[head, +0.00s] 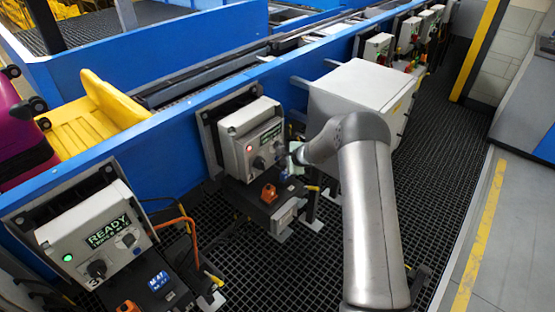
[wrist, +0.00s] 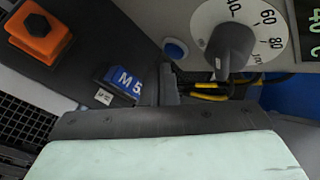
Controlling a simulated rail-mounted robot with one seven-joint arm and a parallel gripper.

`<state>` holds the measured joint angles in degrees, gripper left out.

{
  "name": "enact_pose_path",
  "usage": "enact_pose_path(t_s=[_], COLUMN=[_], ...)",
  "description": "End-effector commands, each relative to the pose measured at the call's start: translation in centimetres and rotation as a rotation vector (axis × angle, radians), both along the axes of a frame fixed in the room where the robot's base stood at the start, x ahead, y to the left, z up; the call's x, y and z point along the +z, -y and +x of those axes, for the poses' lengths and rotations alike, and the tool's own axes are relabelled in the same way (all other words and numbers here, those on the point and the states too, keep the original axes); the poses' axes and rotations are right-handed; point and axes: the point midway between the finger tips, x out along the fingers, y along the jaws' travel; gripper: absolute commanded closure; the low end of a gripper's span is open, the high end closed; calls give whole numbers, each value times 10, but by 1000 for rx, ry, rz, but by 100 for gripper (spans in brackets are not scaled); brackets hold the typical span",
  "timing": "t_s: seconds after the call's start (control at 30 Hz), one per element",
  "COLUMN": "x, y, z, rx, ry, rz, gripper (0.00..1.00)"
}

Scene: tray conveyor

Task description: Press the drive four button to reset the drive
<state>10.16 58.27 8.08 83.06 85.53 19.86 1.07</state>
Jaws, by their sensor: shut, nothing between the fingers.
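A grey drive box (head: 250,138) with a lit red lamp, a green display and a black knob stands mid-picture. My gripper (head: 287,160) is in front of its right side, partly hidden by my arm. In the wrist view, my gripper (wrist: 160,85) is shut and empty. Its fingertips are just below a round blue button (wrist: 175,49), beside a black dial knob (wrist: 231,45). Whether they touch the button I cannot tell. A blue label there (wrist: 127,82) reads M 5.
A large grey cabinet (head: 362,88) stands right of the middle box. A blue conveyor wall (head: 165,140) runs behind. Dark floor grating (head: 290,260) lies in front.

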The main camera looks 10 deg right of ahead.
Motion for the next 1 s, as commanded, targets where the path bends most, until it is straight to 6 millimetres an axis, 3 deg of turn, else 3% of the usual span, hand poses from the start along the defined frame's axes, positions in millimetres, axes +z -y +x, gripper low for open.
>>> enact_pose_path(t_s=[1.0], x=[0], y=[-8], z=[8], rx=[0], ry=[-1], rz=[0], gripper=[100])
